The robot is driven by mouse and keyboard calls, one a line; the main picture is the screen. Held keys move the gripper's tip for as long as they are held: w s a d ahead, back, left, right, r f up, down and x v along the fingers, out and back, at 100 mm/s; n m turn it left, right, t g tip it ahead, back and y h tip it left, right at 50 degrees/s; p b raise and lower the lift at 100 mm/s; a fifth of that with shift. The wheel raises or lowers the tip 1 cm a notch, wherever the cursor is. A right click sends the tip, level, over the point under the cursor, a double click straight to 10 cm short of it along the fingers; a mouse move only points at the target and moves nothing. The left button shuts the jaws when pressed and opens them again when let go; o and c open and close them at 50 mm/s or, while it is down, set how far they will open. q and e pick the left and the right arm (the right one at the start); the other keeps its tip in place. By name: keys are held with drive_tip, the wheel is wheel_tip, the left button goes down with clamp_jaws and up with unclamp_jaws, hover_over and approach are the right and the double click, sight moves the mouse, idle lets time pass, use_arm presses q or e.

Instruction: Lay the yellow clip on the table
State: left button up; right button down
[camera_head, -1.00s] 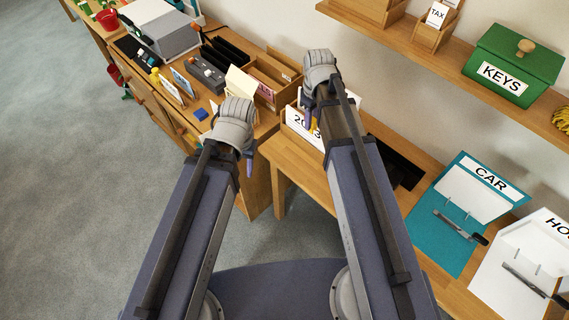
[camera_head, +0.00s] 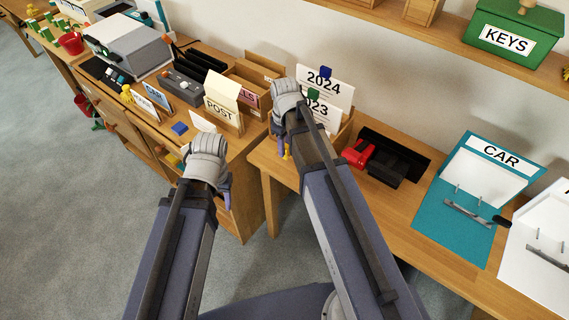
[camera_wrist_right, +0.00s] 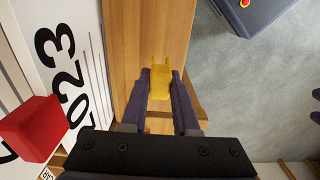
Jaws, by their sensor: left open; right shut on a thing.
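My right gripper (camera_wrist_right: 161,100) is shut on the yellow clip (camera_wrist_right: 161,80), which sits between its fingertips in the right wrist view. The clip is above the wooden table (camera_wrist_right: 140,35) near its front edge; whether it touches the wood I cannot tell.
A red block-like thing (camera_wrist_right: 33,127) is close beside the 2023 sheet. The left desk carries a POST box (camera_head: 223,112). Bare wood shows in front of the tray.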

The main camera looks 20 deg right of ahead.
drive_tip(key=shift+f+b, duration=2)
drive_tip(key=shift+f, duration=0.55)
drive_tip(key=shift+f, duration=0.1)
drive_tip(key=shift+f, duration=0.2)
drive_tip(key=c, duration=0.7)
unclamp_jaws()
drive_tip(key=shift+r, duration=0.15)
wheel_tip(320, 180, up, 12)
drive_tip(key=p, duration=1.2)
drive_tip(key=shift+r, duration=0.2)
drive_tip(key=s+a+m, duration=0.1)
drive_tip(key=s+a, duration=0.2)
drive_tip(key=s, duration=0.1)
drive_tip(key=s+a+m, duration=0.1)
drive_tip(key=s+a, duration=0.3)
drive_tip(key=s, duration=0.1)
drive_tip(key=s+a+m+h, duration=0.1)
drive_tip(key=s+a, duration=0.2)
drive_tip(key=s, duration=0.2)
drive_tip(key=shift+s+a+m, duration=0.15)
drive_tip(key=shift+a+m, duration=0.1)
drive_tip(key=shift+m, duration=0.15)
